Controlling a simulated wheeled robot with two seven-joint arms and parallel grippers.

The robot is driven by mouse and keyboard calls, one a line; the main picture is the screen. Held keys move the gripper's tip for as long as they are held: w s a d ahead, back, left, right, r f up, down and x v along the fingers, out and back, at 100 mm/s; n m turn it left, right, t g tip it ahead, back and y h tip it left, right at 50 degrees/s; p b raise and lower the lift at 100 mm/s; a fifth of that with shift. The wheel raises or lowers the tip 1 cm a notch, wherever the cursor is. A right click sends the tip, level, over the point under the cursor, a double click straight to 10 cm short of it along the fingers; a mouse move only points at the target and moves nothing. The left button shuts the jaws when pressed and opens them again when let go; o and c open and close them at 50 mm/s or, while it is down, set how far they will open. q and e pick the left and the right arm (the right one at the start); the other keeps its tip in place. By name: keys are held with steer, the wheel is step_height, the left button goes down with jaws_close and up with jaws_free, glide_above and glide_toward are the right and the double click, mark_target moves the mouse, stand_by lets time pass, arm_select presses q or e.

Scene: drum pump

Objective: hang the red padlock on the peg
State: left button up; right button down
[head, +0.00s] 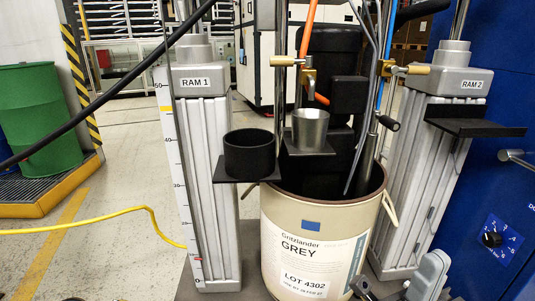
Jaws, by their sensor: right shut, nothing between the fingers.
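I see no red padlock in the head view. A short grey rod (517,158) sticks out from the blue cabinet at the right edge; I cannot tell whether it is the peg. My right gripper (362,288) shows small at the bottom, in front of the drum's lower right side. It is shut and empty, and partly cut off by the picture edge. My left gripper is out of view.
A cream drum (312,236) labelled GREY stands between two ram columns, RAM 1 (207,180) and RAM 2 (425,165). A black cup (249,155) and a metal cup (310,130) sit on small shelves. A black shelf (475,127) juts from RAM 2.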

arm_select(q)
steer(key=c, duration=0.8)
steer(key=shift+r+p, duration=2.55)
steer(key=shift+p, duration=0.2)
